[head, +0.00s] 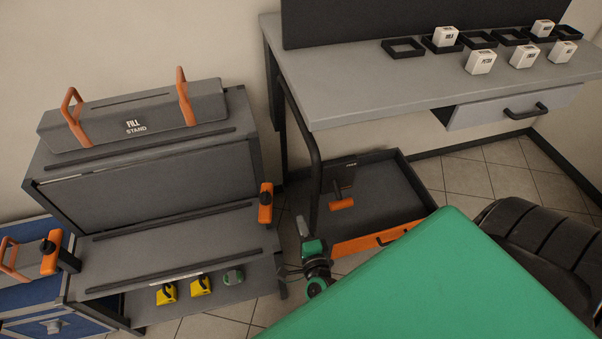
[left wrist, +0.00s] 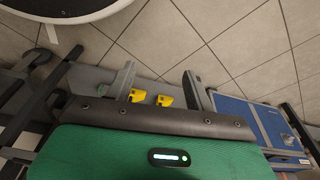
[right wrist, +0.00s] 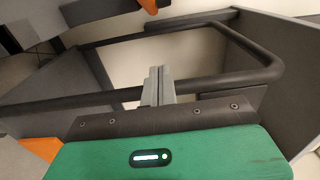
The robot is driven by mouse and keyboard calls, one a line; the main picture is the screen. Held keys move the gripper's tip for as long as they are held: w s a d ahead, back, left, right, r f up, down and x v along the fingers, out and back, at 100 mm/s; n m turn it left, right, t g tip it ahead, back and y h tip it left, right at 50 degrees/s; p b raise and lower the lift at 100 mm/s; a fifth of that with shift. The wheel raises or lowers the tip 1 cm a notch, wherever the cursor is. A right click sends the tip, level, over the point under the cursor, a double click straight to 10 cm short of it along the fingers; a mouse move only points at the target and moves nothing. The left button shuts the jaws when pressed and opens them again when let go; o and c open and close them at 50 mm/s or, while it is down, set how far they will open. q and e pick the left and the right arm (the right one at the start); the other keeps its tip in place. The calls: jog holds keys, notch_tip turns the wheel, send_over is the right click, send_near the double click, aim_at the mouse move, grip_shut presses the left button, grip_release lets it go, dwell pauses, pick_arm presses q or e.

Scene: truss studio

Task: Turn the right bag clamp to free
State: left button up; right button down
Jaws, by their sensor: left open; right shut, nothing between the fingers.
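The right bag clamp (head: 265,203) is an orange lever with a dark pivot on the right post of the grey fill stand (head: 170,195). Its lever stands about upright in the head view. My right gripper (head: 302,226) is shut and empty, to the right of the clamp and a little lower in the picture, apart from it. Its closed fingers also show in the right wrist view (right wrist: 158,84). A similar left clamp (head: 50,252) sits on the stand's left side. My left gripper (left wrist: 158,82) is open and empty in the left wrist view; the head view does not show it.
A grey table (head: 380,85) with a dark leg and an open orange-fronted drawer (head: 375,240) stand close right of my right gripper.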

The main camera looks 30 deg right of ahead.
aim_at(266, 199)
pick_arm(q)
notch_tip(266, 199, down, 3)
jog(key=shift+p, duration=0.4)
pick_arm(e)
jog(key=w, duration=1.1)
jog(key=shift+w+a, duration=0.15)
jog(key=shift+w, duration=0.1)
jog(key=shift+r, duration=0.1)
pick_arm(q)
jog(key=shift+w+d+r, duration=0.1)
jog(key=shift+d+r, duration=0.05)
jog(key=shift+r, duration=0.65)
pick_arm(e)
jog(key=shift+w+a+n+y, duration=0.4)
jog(key=shift+w+y, duration=0.3)
jog(key=shift+y, duration=0.1)
